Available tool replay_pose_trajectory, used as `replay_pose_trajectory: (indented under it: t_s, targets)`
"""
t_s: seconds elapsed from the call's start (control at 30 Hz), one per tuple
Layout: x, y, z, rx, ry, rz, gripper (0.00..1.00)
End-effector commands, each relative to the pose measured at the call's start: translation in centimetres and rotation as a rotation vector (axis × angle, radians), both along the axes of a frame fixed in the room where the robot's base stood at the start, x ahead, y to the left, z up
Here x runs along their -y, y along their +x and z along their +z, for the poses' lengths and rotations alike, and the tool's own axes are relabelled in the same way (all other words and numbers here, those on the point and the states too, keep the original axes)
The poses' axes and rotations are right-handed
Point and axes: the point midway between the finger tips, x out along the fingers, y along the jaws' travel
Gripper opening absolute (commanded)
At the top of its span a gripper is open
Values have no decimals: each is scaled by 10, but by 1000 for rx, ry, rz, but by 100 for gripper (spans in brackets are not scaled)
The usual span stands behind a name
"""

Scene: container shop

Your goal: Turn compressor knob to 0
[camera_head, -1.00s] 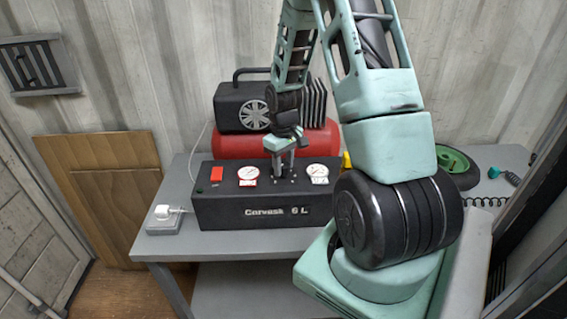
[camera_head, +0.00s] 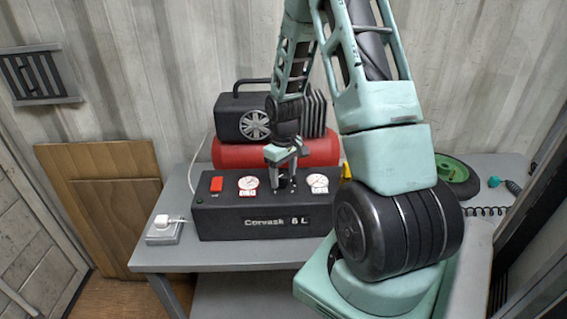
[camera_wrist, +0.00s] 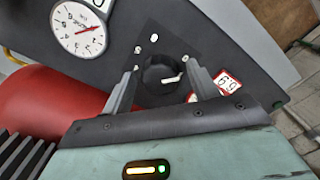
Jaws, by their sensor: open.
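The compressor (camera_head: 265,215) is a black box marked "Corvask 6 L" with a red tank (camera_head: 235,152) behind it, on a grey table. Its black round knob (camera_wrist: 163,76) sits on the top panel, with a white pointer mark toward the lower right in the wrist view. Small white markings surround the knob; I cannot read them clearly. My gripper (camera_wrist: 160,85) is open, with one finger on each side of the knob. It also shows in the head view (camera_head: 283,178) above the panel between the two gauges. I cannot tell whether the fingers touch the knob.
A white gauge (camera_head: 248,183) and another white gauge (camera_head: 317,181) flank the gripper. A red switch (camera_head: 216,184) is on the panel's left.

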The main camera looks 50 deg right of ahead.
Motion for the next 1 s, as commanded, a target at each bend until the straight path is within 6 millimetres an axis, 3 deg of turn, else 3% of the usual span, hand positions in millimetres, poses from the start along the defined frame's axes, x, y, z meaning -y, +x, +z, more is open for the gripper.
replay_pose_trajectory:
  t_s: [0.17,0.7,1.0]
  targets:
    - [1,1,19,5,-2,0,60]
    - [1,1,140,6,-4,0,60]
    - [0,0,171,2,-1,1,60]
